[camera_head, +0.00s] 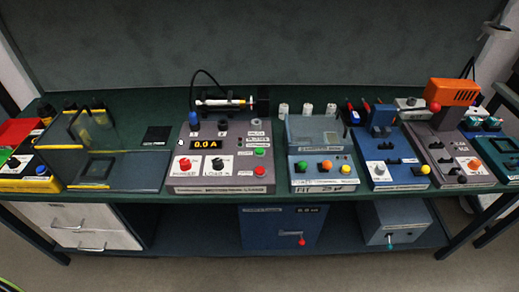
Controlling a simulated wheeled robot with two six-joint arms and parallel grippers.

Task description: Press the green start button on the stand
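Two green buttons show in the head view. One green button (259,152) is on the right side of the grey stand (220,128), just above a red button (260,170). This stand has a yellow-lit display (206,144), a red knob (185,163) and a black knob (217,164). The other green button (302,166) is on the front of the blue-grey unit (317,182) to its right, beside an orange and a yellow button. The small labels are too blurred to tell which button is marked start. Neither gripper is in view.
The units stand in a row on a dark green bench (265,197). A yellow-edged clear enclosure (110,165) is at left. A blue unit (390,180) and an orange device (450,94) are at right. Drawers (80,225) and boxes sit below.

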